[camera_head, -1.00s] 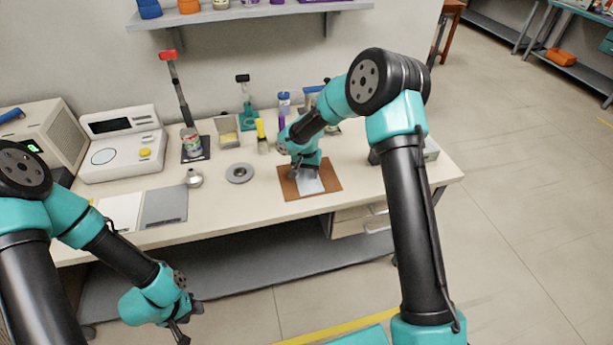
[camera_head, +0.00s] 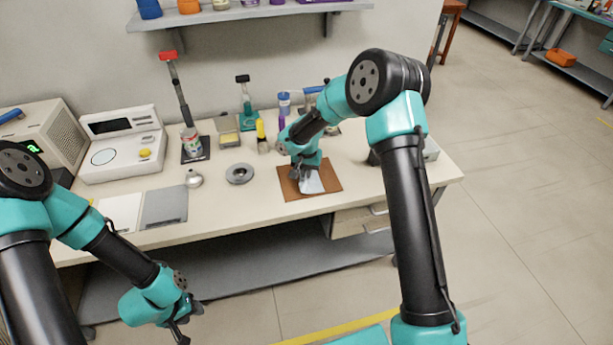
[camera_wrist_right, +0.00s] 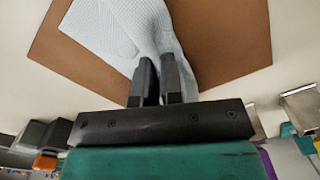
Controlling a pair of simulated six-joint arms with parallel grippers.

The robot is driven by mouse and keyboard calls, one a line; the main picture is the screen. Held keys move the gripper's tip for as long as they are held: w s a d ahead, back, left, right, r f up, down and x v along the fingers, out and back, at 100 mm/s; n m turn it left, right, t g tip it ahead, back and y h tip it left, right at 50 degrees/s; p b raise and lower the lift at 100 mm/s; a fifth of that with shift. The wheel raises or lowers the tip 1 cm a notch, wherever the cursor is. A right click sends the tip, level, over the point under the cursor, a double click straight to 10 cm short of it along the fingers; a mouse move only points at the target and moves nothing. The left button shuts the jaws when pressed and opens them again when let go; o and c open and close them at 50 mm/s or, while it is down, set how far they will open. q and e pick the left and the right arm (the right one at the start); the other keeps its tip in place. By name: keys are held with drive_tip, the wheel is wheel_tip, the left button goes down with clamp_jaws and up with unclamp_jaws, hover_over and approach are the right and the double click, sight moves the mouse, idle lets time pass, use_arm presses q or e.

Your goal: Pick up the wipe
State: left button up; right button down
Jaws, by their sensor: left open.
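The wipe (camera_head: 313,185) is a pale, thin, textured cloth over a brown mat (camera_head: 292,191) near the front of the bench. In the right wrist view the wipe (camera_wrist_right: 115,25) is bunched and creased where it meets the fingers. My right gripper (camera_head: 303,174) is shut on the wipe, with cloth between its two close fingers (camera_wrist_right: 158,65). Part of the wipe is hidden by the gripper in the head view. I cannot tell whether all of it is off the mat. My left gripper (camera_head: 183,325) is open and empty, below and in front of the bench edge.
A round grey disc (camera_head: 239,173) and a small metal funnel (camera_head: 194,178) stand left of the mat. A yellow-capped bottle (camera_head: 261,136) and a blue-capped bottle (camera_head: 284,103) stand behind. A white scale (camera_head: 121,146) and a grey pad (camera_head: 164,206) are further left.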

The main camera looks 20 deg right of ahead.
wheel_tip(320, 180, up, 12)
idle(0.6)
wheel_tip(320, 180, up, 9)
idle(0.5)
